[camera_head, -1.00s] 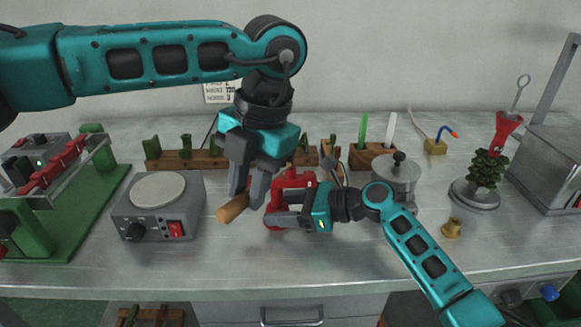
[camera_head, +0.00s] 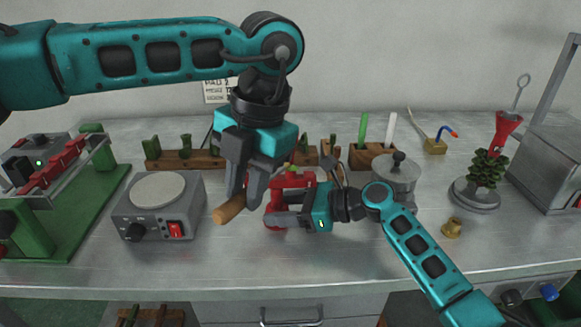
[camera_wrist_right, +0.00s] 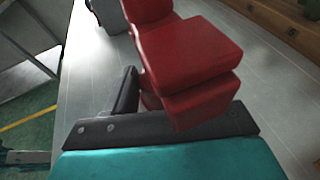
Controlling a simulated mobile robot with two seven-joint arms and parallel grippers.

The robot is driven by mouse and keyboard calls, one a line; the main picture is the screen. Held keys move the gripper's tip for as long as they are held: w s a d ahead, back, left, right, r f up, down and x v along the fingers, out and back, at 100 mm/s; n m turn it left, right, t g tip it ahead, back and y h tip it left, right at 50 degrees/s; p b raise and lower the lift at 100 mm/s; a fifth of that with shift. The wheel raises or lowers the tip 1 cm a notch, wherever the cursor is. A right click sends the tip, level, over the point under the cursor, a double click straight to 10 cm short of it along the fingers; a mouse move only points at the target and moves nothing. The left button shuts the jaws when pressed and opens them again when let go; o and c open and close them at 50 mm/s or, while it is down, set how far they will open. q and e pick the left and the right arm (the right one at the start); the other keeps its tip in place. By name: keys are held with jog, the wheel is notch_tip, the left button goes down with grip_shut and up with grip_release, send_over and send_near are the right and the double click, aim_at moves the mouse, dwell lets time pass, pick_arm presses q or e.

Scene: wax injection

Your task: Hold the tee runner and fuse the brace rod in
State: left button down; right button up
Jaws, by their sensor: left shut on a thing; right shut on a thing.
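My right gripper (camera_head: 290,220) is shut on a red blocky piece (camera_head: 292,180) above the bench, right of the hot plate. In the right wrist view the red piece (camera_wrist_right: 190,55) shows large and stepped against the dark jaw; I cannot make out a clear tee shape. My left gripper (camera_head: 244,198) points down just left of it, shut on a tool with a wooden handle (camera_head: 229,210). The handle slants down to the left. The tool's far end is hidden behind the left fingers and red piece, so contact is unclear. I cannot pick out the brace rod for sure.
A grey hot plate (camera_head: 160,215) stands left of my grippers. A wooden rack (camera_head: 185,160) with green pieces is behind. A lidded metal pot (camera_head: 397,175) stands close behind my right arm. A small brass piece (camera_head: 451,228) lies right. The front middle bench is clear.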

aim_at(226, 203)
pick_arm(q)
jog(key=shift+s+a+r, duration=0.45)
jog(key=shift+s+r, duration=0.1)
jog(key=shift+s, duration=0.15)
jog(key=shift+s+a+r, duration=0.45)
jog(key=shift+s+r, duration=0.1)
jog(key=shift+s, duration=0.15)
pick_arm(e)
jog(key=shift+f, duration=0.1)
pick_arm(q)
jog(key=shift+a+v, duration=0.2)
jog(key=shift+v, duration=0.8)
jog(key=shift+a+v, duration=0.2)
jog(key=shift+v, duration=0.75)
pick_arm(e)
jog(key=o, duration=0.9)
